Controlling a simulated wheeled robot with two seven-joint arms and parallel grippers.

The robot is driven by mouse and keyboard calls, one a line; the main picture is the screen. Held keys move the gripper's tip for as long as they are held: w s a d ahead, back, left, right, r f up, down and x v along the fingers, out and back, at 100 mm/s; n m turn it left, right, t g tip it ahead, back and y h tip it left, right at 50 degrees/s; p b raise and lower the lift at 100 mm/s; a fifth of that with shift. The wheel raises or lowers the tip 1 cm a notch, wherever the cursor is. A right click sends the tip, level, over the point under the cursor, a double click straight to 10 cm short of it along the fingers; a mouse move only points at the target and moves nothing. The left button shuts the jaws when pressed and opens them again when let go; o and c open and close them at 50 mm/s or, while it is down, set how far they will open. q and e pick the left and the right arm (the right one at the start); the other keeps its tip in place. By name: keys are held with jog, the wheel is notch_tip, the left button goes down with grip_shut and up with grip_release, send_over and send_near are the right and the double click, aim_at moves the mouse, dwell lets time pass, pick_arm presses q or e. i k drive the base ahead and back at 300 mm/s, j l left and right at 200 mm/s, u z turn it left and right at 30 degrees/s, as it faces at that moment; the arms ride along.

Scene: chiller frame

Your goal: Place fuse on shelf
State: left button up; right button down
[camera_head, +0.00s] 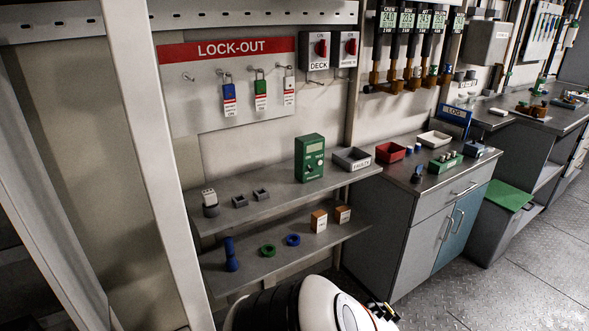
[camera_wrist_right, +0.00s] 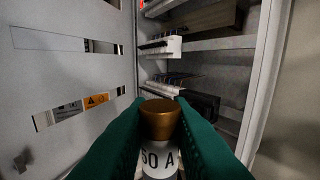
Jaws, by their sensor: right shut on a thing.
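My right gripper (camera_wrist_right: 160,108) has green fingers in the right wrist view, shut on a fuse (camera_wrist_right: 161,121). The fuse has a brass-coloured cap and a white body marked "50 A", upright in that picture. Its lower end is out of frame. In the head view, an upper shelf (camera_head: 272,205) and a lower shelf (camera_head: 270,264) run along the wall under the lock-out board. The fuse is not visible in the head view. My left gripper is not visible.
The upper shelf holds a green meter (camera_head: 310,158), a grey tray (camera_head: 352,159) and small grey items. The lower shelf holds two small boxes, rings and a blue item. A grey cabinet (camera_head: 413,240) stands right. The wrist view faces an open cabinet interior (camera_wrist_right: 205,60).

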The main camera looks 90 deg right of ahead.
aim_at(281, 182)
jog(key=k+l, duration=0.15)
jog(key=l, duration=0.25)
jog(key=k+l, duration=0.15)
jog(key=l, duration=0.2)
jog(key=k+l, duration=0.15)
jog(key=l, duration=0.25)
jog(key=k+l, duration=0.2)
jog(key=l, duration=0.2)
jog(key=k+l+z, duration=0.1)
jog(key=l, duration=0.3)
jog(key=k+l, duration=0.2)
jog(key=l, duration=0.2)
